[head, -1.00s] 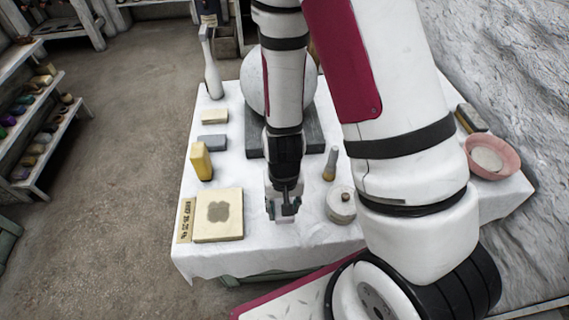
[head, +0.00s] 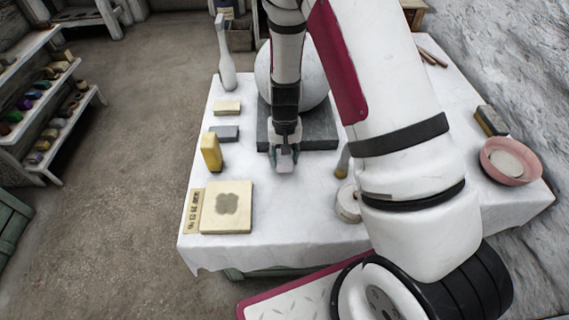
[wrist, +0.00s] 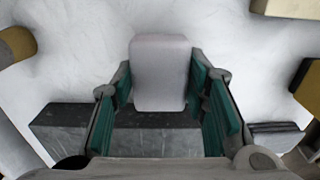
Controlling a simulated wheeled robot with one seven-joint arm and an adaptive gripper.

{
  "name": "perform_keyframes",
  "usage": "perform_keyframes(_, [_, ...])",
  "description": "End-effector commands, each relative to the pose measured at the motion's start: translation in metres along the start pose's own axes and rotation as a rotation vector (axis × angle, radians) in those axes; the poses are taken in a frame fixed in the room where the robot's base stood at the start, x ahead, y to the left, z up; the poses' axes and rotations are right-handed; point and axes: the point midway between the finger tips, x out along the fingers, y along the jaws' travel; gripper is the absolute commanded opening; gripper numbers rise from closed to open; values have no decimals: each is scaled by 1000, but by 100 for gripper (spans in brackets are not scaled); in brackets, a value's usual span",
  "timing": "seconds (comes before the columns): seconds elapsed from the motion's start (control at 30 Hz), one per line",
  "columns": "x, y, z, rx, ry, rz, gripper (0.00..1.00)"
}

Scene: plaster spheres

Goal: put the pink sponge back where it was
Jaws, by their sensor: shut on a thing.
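The pink sponge (wrist: 160,72), a pale greyish-pink block, is between the two teal-padded fingers of my gripper (wrist: 165,100) in the wrist view. In the head view my gripper (head: 284,155) points down at the left front edge of the dark slab, and a small part of the sponge (head: 285,165) shows below it. I cannot tell whether the sponge touches the cloth. A cream square pad (head: 242,222) with a dark clover-shaped mark lies to the front left, with a lettered strip (head: 193,211) along its left side.
A yellow block (head: 211,152), a grey block (head: 224,133) and a cream block (head: 228,108) stand along the left. A large pale sphere (head: 312,85) is on the dark slab (head: 322,132). A lidded pot (head: 347,205) is partly behind my arm. A pink bowl (head: 513,172) is far right.

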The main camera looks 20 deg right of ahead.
Motion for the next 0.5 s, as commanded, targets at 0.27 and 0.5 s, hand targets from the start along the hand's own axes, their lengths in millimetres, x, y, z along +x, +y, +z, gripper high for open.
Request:
perform_keyframes(0.27, [30, 0, 2, -1, -3, 1, 18])
perform_keyframes(0.5, [31, 0, 2, 0, -4, 1, 18])
